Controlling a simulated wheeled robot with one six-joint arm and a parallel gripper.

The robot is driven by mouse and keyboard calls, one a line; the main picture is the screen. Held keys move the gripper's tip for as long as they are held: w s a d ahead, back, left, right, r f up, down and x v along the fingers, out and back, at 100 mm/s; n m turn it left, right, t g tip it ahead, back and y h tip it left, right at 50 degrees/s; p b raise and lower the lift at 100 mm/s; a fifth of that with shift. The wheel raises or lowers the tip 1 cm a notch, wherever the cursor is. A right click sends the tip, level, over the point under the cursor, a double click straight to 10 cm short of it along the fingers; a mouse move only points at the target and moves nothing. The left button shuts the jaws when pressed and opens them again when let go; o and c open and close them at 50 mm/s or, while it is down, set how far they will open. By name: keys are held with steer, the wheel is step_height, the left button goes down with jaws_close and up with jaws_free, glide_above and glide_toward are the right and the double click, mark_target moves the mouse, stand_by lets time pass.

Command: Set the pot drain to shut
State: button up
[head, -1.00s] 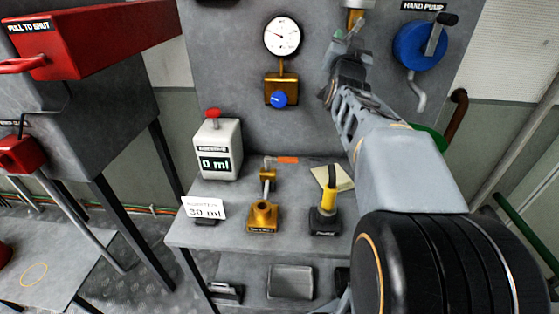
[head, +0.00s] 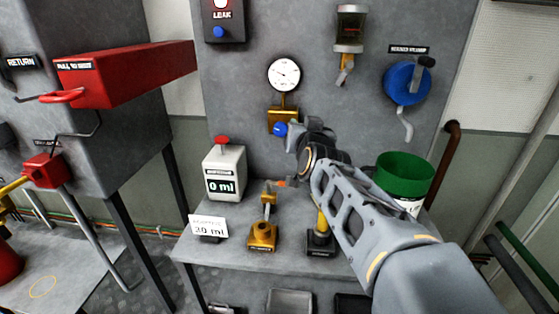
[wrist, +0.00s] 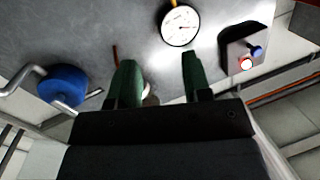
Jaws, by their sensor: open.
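The clear pot (head: 350,30) hangs on the grey panel at the upper right of the gauge, with a dark layer in its lower part. Under it is the pot drain (head: 346,68), a small brass fitting with a short grey piece hanging down; I cannot tell its setting. My gripper (head: 296,135) is below and left of the drain, apart from it, near the blue knob under the gauge. In the wrist view my gripper (wrist: 158,65) has its two green fingers spread. A pale shape, partly hidden, shows between them; I cannot tell what it is.
The gauge (head: 284,74) with its blue knob (head: 279,129) is left of the drain, the blue hand pump (head: 407,83) right of it. A green container (head: 405,177) stands on the bench. A measuring box (head: 225,172) reads 0 ml. A red handled box (head: 125,75) juts out at left.

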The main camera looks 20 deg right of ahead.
steer(key=s+a+f+n+g+y+p, duration=0.4)
steer(key=s+a+f+g+p, duration=0.1)
steer(key=a+f+g+p, duration=0.1)
steer(key=shift+s+a+f+g+y+p, duration=0.3)
steer(key=shift+s+a+g+y+p, duration=0.15)
steer(key=shift+a, duration=0.9)
